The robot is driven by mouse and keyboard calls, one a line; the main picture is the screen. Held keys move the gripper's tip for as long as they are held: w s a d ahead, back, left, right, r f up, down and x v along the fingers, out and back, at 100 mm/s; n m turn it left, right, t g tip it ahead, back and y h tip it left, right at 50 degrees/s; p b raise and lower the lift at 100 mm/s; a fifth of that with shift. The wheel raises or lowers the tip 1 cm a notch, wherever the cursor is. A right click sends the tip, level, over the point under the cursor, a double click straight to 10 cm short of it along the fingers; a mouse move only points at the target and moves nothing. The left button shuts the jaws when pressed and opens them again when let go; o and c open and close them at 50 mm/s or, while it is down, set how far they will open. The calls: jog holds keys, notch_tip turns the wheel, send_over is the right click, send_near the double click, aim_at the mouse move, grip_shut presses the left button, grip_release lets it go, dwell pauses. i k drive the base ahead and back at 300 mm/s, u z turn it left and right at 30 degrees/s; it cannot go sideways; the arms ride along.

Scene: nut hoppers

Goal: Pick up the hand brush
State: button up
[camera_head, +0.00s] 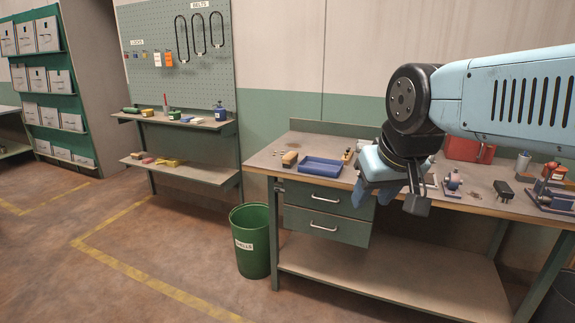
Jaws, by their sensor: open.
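A small tan block with a darker part, which looks like the hand brush (290,159), lies on the workbench top (262,160) near its left end; it is too small to be certain. My gripper (391,199) hangs at the front edge of the bench, to the right of the block and well apart from it. It is open, with nothing seen between its fingers. My gripper and arm hide part of the bench top and the drawer front behind them.
A blue tray (322,171) lies right of the block. A red box (468,150), a black object (503,189) and small tools stand further right. A green bin (250,242) stands on the floor at the bench's left. The floor in front is clear.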

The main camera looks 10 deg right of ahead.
aim_at(290, 159)
jog(key=u, duration=0.4)
jog(key=i, duration=0.7)
jog(key=u, duration=0.4)
jog(key=i, duration=1.2)
jog(key=z, duration=0.65)
jog(key=k, duration=0.85)
jog(key=z, duration=0.2)
jog(key=i, duration=0.85)
jog(key=u, duration=0.1)
